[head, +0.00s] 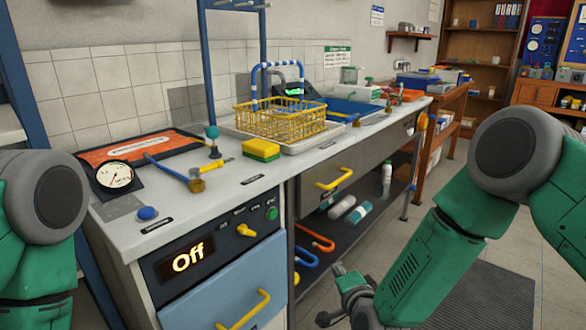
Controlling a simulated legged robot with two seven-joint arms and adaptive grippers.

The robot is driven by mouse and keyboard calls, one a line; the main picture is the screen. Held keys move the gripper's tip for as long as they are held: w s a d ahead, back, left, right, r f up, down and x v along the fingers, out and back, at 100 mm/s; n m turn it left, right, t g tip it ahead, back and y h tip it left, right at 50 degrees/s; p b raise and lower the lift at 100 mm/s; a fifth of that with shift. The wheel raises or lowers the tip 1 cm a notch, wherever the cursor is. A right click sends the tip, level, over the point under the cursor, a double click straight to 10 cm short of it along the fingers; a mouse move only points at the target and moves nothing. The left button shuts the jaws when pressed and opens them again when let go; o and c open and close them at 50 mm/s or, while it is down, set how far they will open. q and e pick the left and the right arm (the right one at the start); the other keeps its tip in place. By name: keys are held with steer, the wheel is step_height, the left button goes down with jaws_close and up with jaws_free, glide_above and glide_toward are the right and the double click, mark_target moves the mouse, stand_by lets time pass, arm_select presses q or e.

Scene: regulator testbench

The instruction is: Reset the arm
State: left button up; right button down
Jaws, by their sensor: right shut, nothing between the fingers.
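My right arm (430,255) is green with grey joints. It comes in from the right edge and reaches down toward the bottom centre. My right gripper (338,288) is dark, shut and empty. It hangs low in front of the bench, below the counter top and to the right of the blue drawer. My left arm (50,200) shows only as a green and grey link at the left edge. My left gripper is outside the view.
The white counter (130,222) carries a pressure gauge (115,175), a yellow sponge (261,150) and a yellow wire basket (280,118). Below are a panel reading "Off" (188,256) and a blue drawer (225,290). Shelves with bottles (358,213) sit behind my right gripper. Floor (520,270) is open at right.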

steer(key=s+d+f+n+g+p, duration=0.25)
steer(key=s+f+n+g, duration=0.35)
steer(key=s, duration=0.6)
steer(key=s+d+n+g+h+p, duration=0.1)
steer(key=s+d+n+g+p, duration=0.1)
steer(key=s, duration=1.1)
steer(key=s+d+f+n+g+p, duration=0.1)
steer(key=s+d+n+g, duration=0.4)
steer(key=s+d, duration=0.4)
steer(key=s, duration=0.5)
steer(key=shift+s+f+n+g+h+p, duration=0.2)
steer(key=shift+n+g+h+p, duration=0.1)
steer(key=shift+g+h+p, duration=0.1)
steer(key=shift+a+r, duration=0.1)
steer(key=shift+a, duration=0.15)
steer(key=shift+d, duration=0.15)
